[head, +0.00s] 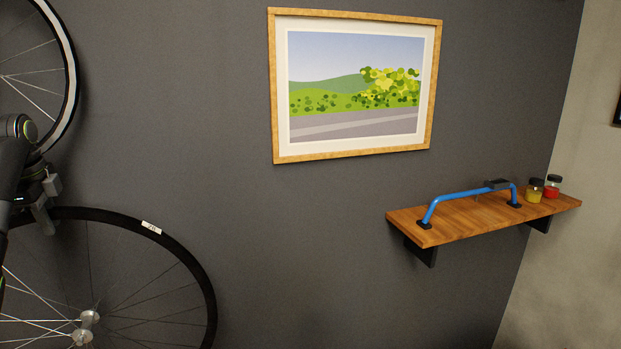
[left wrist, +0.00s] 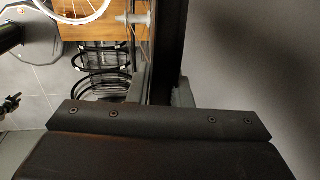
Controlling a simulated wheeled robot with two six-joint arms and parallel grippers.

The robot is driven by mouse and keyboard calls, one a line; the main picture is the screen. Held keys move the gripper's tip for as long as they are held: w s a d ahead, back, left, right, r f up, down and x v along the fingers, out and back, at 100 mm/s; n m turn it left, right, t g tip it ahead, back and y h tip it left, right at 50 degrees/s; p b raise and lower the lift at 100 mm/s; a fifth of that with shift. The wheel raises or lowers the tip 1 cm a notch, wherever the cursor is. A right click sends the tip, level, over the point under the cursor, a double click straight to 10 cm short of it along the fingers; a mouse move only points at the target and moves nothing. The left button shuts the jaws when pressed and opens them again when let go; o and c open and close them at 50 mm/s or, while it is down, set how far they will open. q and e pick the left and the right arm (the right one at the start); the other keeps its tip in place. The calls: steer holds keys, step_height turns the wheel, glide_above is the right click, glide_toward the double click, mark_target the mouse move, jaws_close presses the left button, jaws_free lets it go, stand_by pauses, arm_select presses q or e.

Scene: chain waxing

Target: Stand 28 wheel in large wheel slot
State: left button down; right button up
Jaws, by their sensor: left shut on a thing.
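A large wheel (head: 205,280) with a black tyre and thin spokes fills the lower left of the head view. Its white label (head: 151,227) seems to read 28. My left gripper (head: 44,214) is shut on its rim near the top left, and the wheel hangs upright. In the left wrist view the tyre (left wrist: 167,50) runs between the fingers of my left gripper (left wrist: 163,92). The wheel's lower part is cut off in the head view. I cannot make out the large slot.
Another wheel (head: 70,75) shows at the upper left. A framed picture (head: 273,90) hangs on the grey wall. A wooden shelf (head: 470,222) carries a blue bar (head: 460,194) and two jars. Black wire hoops (left wrist: 92,72) and a wooden board (left wrist: 98,38) show in the left wrist view.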

step_height(320, 180, down, 13)
steer(key=b, duration=1.2)
steer(key=shift+d+b, duration=0.2)
steer(key=shift+b, duration=0.1)
steer(key=shift+s+r, duration=0.1)
steer(key=shift+a, duration=0.15)
